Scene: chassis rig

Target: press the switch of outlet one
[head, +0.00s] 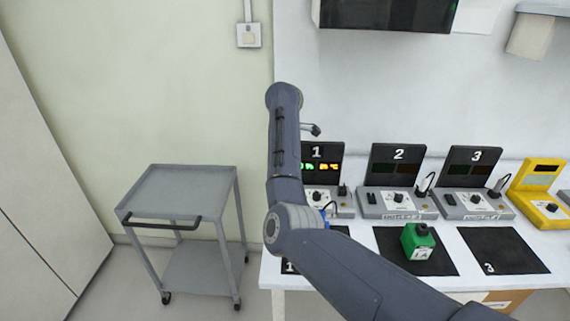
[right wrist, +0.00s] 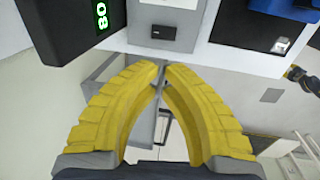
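Outlet one (head: 343,208) stands on the white table, with a black panel marked 1 and a display lit green and orange. In the head view its switch is hidden behind my right arm. The right wrist view shows a dark panel with green digits (right wrist: 101,14) and a small black rocker switch (right wrist: 175,33) on a grey housing, just beyond the fingertips. My right gripper (right wrist: 161,72) has yellow fingers whose tips come together, with nothing between them. I cannot tell whether they touch the housing. My left gripper is out of view.
Outlets two (head: 398,204) and three (head: 473,205) stand to the right with dark displays. A green block (head: 417,242) sits on the middle black mat. A yellow device (head: 540,195) is at the far right. A grey cart (head: 180,190) stands left of the table.

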